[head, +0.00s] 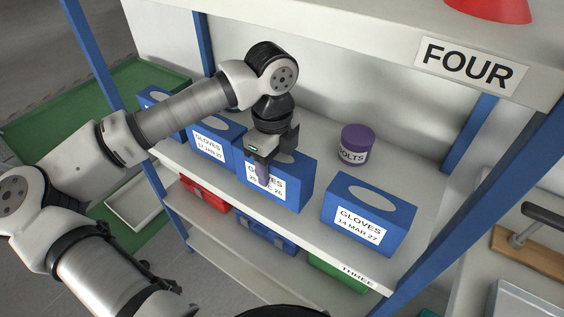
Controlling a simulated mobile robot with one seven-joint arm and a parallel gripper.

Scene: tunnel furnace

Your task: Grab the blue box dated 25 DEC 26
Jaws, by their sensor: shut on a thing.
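The blue box (298,188) with a white label reading GLOVES and a partly covered date, "25 … C 26", is on the middle shelf, in the middle of the row. My gripper (265,166) is shut on its front wall. One finger lies down the front over the label and hides part of the date; the other finger is hidden. The box looks upright and at shelf level; I cannot tell whether it is lifted.
A blue box dated 17 JAN 27 (228,133) is close on the left, with another blue box (150,97) beyond it. A blue box dated 14 MAR 27 (367,208) and a purple bolts jar (356,139) stand right. The shelf marked FOUR (390,45) overhangs.

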